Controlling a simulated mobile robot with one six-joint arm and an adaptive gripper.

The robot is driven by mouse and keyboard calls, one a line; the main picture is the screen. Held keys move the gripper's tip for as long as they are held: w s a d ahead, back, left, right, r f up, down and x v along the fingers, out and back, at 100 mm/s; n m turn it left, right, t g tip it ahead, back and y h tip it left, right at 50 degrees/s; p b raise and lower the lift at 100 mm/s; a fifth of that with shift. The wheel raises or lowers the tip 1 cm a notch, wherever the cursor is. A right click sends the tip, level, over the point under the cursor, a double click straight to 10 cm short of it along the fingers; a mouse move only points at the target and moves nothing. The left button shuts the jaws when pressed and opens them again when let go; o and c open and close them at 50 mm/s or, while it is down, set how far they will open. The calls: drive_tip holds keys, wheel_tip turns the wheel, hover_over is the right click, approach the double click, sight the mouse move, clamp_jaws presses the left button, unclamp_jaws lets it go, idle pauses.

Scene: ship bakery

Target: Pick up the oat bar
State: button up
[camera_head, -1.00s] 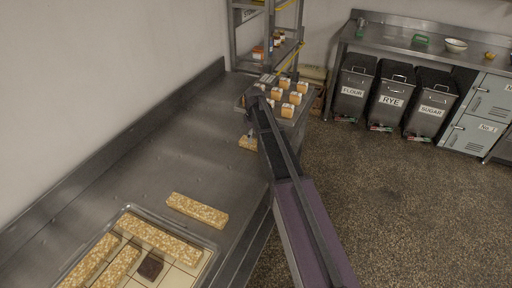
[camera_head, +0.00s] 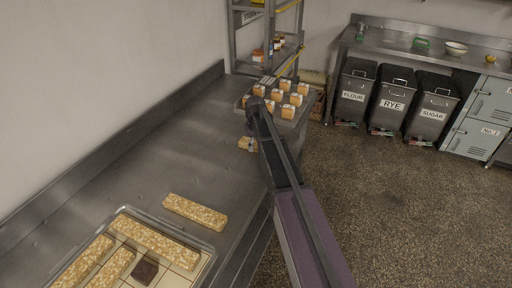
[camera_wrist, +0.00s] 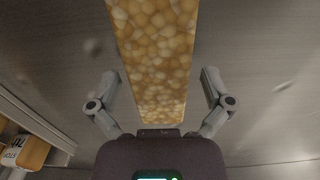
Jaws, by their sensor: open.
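An oat bar (camera_wrist: 155,50), golden and nubbly, runs from the top edge down the middle of the wrist view. My gripper (camera_wrist: 160,76) is open, with one finger on each side of this bar and a visible gap at both sides. In the head view the bar (camera_head: 243,142) lies on the steel counter, largely hidden by my gripper and arm. Another oat bar (camera_head: 195,212) lies nearer on the counter, beside the tray (camera_head: 213,250). Several more bars, such as one long bar (camera_head: 155,242), lie in that tray.
A dark square piece (camera_head: 144,272) lies in the near tray. Small orange-and-white packs (camera_head: 270,105) stand at the counter's far end, below a metal rack (camera_head: 237,50). A pack (camera_wrist: 28,152) shows at the wrist view's lower left. The counter's middle (camera_head: 180,150) is clear.

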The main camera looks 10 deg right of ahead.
drive_tip(key=c, duration=1.1)
drive_tip(key=shift+r, duration=0.15)
drive_tip(key=shift+c, duration=0.2)
wheel_tip(320, 180, up, 3)
drive_tip(key=p, duration=0.2)
drive_tip(key=shift+f+p, duration=0.2)
drive_tip(key=shift+p, duration=0.2)
drive_tip(key=s+a, duration=0.1)
drive_tip(key=s, duration=0.4)
drive_tip(key=s+a+r+p, duration=0.1)
drive_tip(key=s, duration=0.4)
drive_tip(key=s+a+r+p, duration=0.1)
drive_tip(key=s, duration=0.4)
drive_tip(key=shift+s+a, duration=0.2)
drive_tip(key=shift+s, duration=0.1)
